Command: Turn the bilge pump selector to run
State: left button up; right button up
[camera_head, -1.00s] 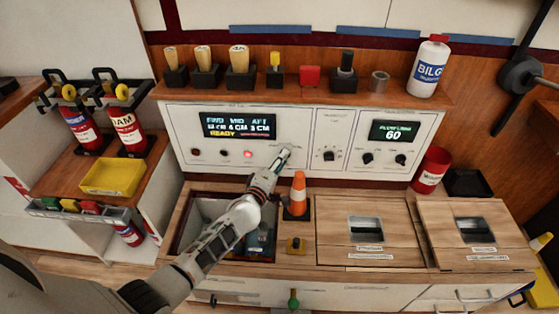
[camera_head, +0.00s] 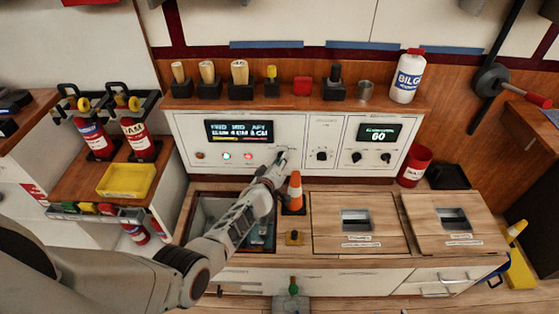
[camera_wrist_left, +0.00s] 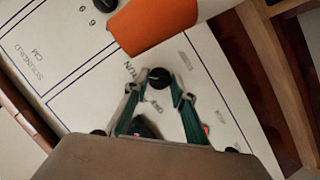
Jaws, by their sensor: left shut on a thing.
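The selector, a round black knob (camera_wrist_left: 160,78), sits on the white panel in the left wrist view. A label reading RUN is printed to its left, with smaller, blurred labels around it. My left gripper (camera_wrist_left: 155,90) has its green-padded fingers on both sides of the knob and is shut on it. In the head view my left gripper (camera_head: 279,161) reaches the lower right of the left panel section and hides the knob. I cannot tell exactly which label the knob points to. My right gripper is not in view.
Several handles stand on the shelf above.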

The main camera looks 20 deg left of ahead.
pick_arm(q)
jog(key=shift+f, duration=0.1)
jog(key=o, duration=1.1)
jog(key=shift+s, duration=0.1)
jog(key=f+v, duration=0.1)
jog(key=v, duration=0.4)
jog(key=f+v, duration=0.1)
jog(key=v, duration=0.5)
jog(key=s+f+v, duration=0.1)
jog(key=v, duration=0.4)
jog(key=shift+s, duration=0.1)
